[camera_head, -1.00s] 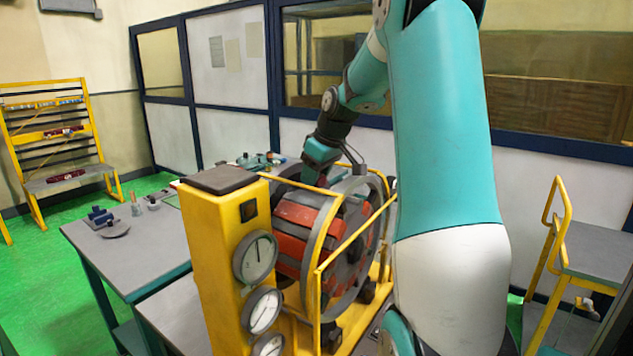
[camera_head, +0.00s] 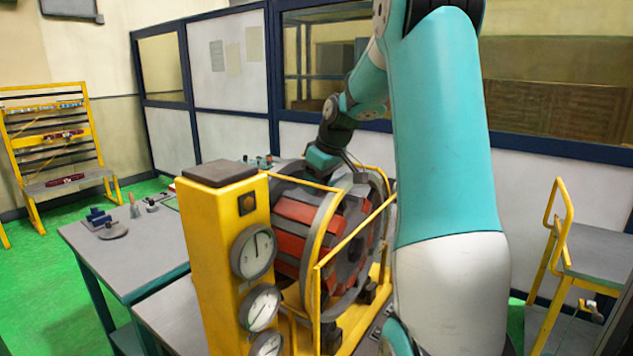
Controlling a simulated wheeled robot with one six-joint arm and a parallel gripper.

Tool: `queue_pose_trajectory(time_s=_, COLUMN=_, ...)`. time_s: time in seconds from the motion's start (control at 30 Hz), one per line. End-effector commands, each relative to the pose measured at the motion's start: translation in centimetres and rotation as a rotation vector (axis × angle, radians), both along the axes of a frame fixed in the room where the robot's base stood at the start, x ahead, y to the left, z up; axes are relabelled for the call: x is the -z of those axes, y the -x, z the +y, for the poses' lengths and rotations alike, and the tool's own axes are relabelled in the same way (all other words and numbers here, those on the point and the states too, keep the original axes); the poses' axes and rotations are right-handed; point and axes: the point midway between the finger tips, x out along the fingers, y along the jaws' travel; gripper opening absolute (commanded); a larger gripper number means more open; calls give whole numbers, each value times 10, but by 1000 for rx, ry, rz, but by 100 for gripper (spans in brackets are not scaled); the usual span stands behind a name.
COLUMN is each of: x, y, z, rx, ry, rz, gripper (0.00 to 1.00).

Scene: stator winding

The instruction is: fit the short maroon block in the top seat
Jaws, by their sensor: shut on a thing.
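The stator drum (camera_head: 302,212) lies in a yellow frame, with orange-red blocks seated around it between grey rings. My gripper (camera_head: 325,166) is at the drum's top, just behind the near ring. Its fingertips and what they hold are hidden by the drum and the frame. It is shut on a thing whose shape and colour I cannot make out. The top seat is also hidden here, so I cannot tell whether the held thing touches it.
A yellow gauge column (camera_head: 228,265) and yellow rails (camera_head: 350,240) stand close in front of the drum. A grey table (camera_head: 130,240) with small parts is at left. A yellow rack (camera_head: 50,150) holding maroon pieces is far left. A grey stand (camera_head: 590,250) is at right.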

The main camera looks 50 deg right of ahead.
Motion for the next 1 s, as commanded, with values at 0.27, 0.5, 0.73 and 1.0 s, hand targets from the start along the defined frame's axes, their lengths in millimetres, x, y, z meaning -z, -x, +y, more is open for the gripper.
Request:
queue_pose_trajectory(time_s=0.27, x=6, y=2, z=1, rx=2, ry=-8, rz=12, gripper=0)
queue_pose_trajectory(time_s=0.5, x=8, y=2, z=1, rx=2, ry=-10, rz=15, gripper=66)
queue_pose_trajectory(time_s=0.73, x=8, y=2, z=4, rx=-5, ry=-14, rz=17, gripper=72)
queue_pose_trajectory(time_s=1.0, x=8, y=1, z=6, rx=-10, ry=-15, rz=17, gripper=72)
